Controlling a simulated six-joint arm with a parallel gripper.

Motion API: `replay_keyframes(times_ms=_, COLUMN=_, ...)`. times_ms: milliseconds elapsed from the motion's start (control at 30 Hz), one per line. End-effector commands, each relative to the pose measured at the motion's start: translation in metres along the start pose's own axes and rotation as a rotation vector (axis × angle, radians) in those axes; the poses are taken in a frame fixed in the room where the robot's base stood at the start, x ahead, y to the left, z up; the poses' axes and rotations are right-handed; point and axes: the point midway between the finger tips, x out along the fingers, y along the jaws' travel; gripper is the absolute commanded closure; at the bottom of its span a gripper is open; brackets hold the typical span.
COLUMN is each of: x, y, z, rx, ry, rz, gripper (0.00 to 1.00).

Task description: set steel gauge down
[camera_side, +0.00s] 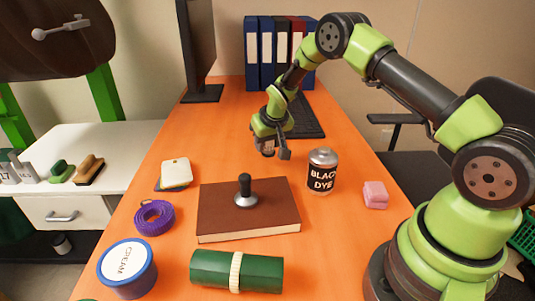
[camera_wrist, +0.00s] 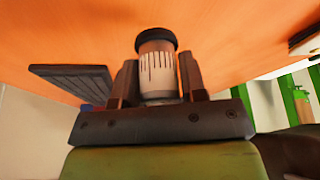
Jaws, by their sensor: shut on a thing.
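The steel gauge (camera_wrist: 157,67) is a short cylinder with a dark cap and a pale band of dark scale lines. My gripper (camera_wrist: 157,80) is shut on it, one finger on each side, in the wrist view. In the side view my gripper (camera_side: 270,149) hangs over the orange table (camera_side: 225,130), behind the brown book and left of the black dye can. There the gauge is small and partly hidden by the fingers. The gauge appears clear of the table; its exact height is hard to tell.
A brown book (camera_side: 215,212) carries a black-handled metal tool (camera_side: 246,192). A black dye can (camera_side: 322,172) stands right of it, near a pink block (camera_side: 375,195). A keyboard (camera_side: 305,118) lies behind the gripper. The table left of the gripper is clear.

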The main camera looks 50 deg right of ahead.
Motion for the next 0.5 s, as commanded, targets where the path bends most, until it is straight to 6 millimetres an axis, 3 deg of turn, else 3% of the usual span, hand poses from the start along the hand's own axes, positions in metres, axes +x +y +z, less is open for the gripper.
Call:
replay_keyframes(times_ms=200, x=0.03, y=0.0, z=0.013, rx=-0.001, ry=-0.002, rz=0.001, gripper=0.93)
replay_keyframes(times_ms=500, x=0.033, y=0.0, z=0.014, rx=0.001, ry=0.0, rz=0.001, gripper=0.93)
